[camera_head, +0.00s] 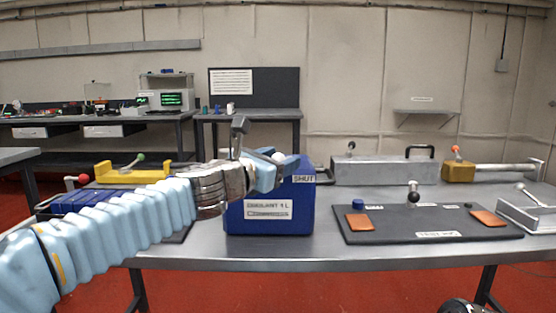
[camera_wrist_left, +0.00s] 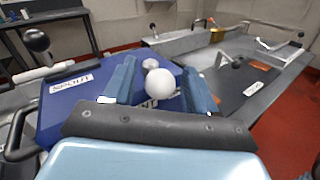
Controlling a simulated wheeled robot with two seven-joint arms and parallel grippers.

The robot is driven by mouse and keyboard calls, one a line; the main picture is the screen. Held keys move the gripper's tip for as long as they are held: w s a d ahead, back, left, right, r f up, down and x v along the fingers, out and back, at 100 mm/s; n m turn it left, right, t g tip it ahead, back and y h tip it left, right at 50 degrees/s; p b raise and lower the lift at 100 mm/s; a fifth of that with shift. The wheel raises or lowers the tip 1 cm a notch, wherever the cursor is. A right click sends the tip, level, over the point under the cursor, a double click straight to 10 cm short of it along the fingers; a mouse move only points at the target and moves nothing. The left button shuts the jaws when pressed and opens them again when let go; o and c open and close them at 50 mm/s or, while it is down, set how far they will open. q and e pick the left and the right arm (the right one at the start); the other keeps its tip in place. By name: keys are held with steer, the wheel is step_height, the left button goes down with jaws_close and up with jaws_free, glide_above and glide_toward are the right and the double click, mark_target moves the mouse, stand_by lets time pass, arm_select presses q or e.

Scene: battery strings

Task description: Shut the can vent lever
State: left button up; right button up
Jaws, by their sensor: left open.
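The blue coolant can (camera_head: 270,222) stands on the near table, with a SHUT label (camera_head: 303,179) at its top right edge. The white ball knob (camera_head: 278,157) of the vent lever shows above the can top. In the left wrist view the white knob (camera_wrist_left: 160,82) lies between the two blue fingers of my left gripper (camera_wrist_left: 157,70), with a gap to each side. My left gripper (camera_head: 276,170) is open over the can top. The lever's arm and pivot are mostly hidden. My right gripper is not in view.
A black knob (camera_wrist_left: 37,40) on a lever stands beside the SPOUT label (camera_wrist_left: 72,84). Right of the can lies a dark board (camera_head: 400,222) with orange pads and a knobbed lever. A grey metal box (camera_head: 382,171) stands behind it. A yellow block (camera_head: 125,172) is at left.

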arm_select(q)
steer(key=shift+c, duration=0.4)
jaws_close()
